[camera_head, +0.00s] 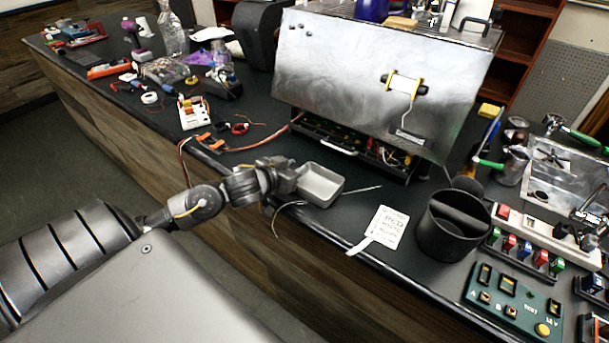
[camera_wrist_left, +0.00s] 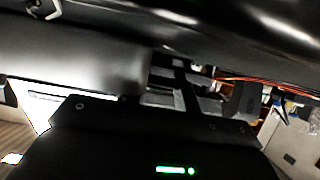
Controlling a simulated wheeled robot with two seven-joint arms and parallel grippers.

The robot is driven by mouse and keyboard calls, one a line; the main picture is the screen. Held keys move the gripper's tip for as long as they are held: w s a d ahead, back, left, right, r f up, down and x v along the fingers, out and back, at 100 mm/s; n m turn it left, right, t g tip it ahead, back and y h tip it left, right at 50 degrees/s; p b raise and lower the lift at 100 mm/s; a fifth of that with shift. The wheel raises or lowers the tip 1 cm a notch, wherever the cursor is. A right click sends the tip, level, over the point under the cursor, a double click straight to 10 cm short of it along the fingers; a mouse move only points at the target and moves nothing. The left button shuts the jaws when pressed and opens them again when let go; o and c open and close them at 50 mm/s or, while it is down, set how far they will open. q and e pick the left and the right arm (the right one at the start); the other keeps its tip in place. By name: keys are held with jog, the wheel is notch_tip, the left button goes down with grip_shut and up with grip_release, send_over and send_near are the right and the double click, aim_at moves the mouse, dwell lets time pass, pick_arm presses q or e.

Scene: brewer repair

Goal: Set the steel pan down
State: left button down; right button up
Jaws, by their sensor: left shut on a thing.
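The steel pan (camera_head: 321,186) is a small rectangular open tray. In the head view it is at the counter's front edge, below the brewer. My left gripper (camera_head: 296,176) reaches in from the left and is shut on the pan's left side. The pan looks level and empty. I cannot tell whether its underside touches the counter. The left wrist view is dark and mostly filled by my own gripper body, and I cannot make out the pan there. My right gripper is not in view.
The brewer (camera_head: 350,75) stands behind the pan. A thin metal rod (camera_head: 360,190) lies right of it. A white tag (camera_head: 388,226) and a black round bin (camera_head: 449,227) are farther right. Orange-brown wires (camera_head: 258,146) lie to the left. Dark counter shows between pan and tag.

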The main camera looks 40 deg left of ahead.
pick_arm(q)
jog(key=shift+r, duration=0.7)
jog(key=s+d+r+p, duration=0.7)
jog(key=d+r+p, duration=0.4)
jog(key=d, duration=0.1)
jog(key=shift+r+p, duration=0.3)
